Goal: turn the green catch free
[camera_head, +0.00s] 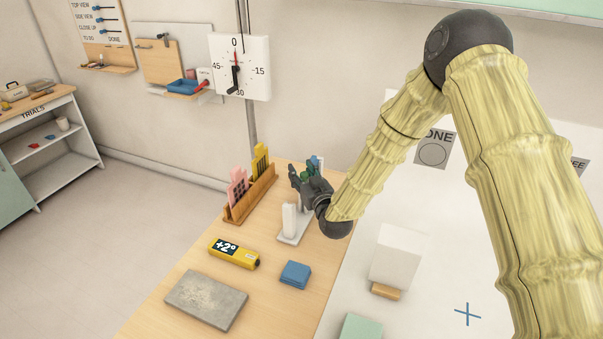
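My gripper (297,178) is dark and small in the head view, at the end of my arm over the back part of the wooden table. It points left and stands just above and behind a white upright block on a white base (291,222).
A wooden rack (250,195) with pink and yellow pieces stands left of the gripper. Nearer are a yellow "+2°" block (234,254), blue squares (295,274) and a grey slab (206,301). A white box (398,256) stands on the white surface at right.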

